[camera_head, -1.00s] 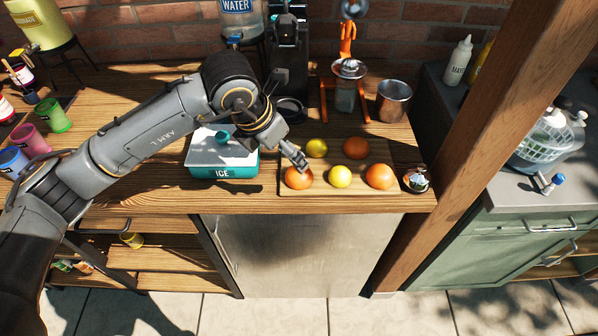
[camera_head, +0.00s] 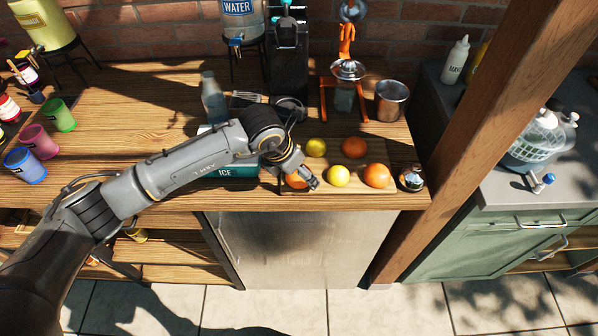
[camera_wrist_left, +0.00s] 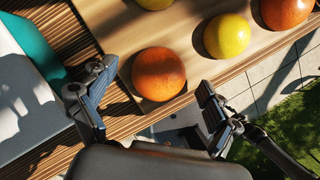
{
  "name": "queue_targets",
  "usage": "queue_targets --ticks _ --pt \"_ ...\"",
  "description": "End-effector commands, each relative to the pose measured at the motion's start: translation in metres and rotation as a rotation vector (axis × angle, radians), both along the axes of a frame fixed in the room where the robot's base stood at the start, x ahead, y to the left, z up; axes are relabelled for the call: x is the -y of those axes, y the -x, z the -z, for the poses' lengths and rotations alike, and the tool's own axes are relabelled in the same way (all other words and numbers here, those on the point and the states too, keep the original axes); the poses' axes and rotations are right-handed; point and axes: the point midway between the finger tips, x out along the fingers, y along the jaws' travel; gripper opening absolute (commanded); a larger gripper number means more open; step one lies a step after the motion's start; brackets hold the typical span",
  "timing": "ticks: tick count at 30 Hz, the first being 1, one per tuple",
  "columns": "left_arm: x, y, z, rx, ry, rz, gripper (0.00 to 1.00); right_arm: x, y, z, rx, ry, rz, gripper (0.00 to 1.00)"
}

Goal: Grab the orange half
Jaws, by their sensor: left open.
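My left gripper (camera_head: 310,183) is open and empty at the front left of a wooden cutting board (camera_head: 345,187). In the wrist view its two fingers (camera_wrist_left: 150,100) are spread wide, one to each side of the near orange (camera_wrist_left: 158,74), which lies a little beyond them and is apart from both. In the head view the gripper partly hides this orange (camera_head: 294,181). Two more oranges lie on the board, one at the back (camera_head: 354,148) and one at the front right (camera_head: 376,176). All look rounded; no cut face shows. My right gripper is not in view.
Two lemons (camera_head: 316,148) (camera_head: 339,176) lie among the oranges. The teal ice box (camera_head: 232,171) stands left of the board, partly behind my arm. A metal cup (camera_head: 391,99) and an orange-framed press (camera_head: 326,99) stand behind. The counter's front edge is close.

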Motion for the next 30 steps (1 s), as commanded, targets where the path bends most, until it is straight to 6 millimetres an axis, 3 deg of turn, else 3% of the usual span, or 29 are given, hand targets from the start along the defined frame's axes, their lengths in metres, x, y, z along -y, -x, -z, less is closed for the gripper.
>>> queue_targets --ticks 1,10,22,28,30 --pt "0.0 0.0 0.0 0.0 0.0 0.0 0.87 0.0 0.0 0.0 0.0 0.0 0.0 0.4" --pt "0.0 0.0 0.0 0.0 0.0 0.0 0.27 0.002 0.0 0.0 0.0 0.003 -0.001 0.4" --pt "0.001 -0.001 -0.007 0.002 0.003 0.001 0.27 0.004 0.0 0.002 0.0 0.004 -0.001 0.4" --pt "0.0 -0.001 -0.033 0.006 0.002 0.002 0.27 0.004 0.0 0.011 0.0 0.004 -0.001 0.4" --pt "-0.012 0.003 -0.042 0.005 0.001 0.0 0.27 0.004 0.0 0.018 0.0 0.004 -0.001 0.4"
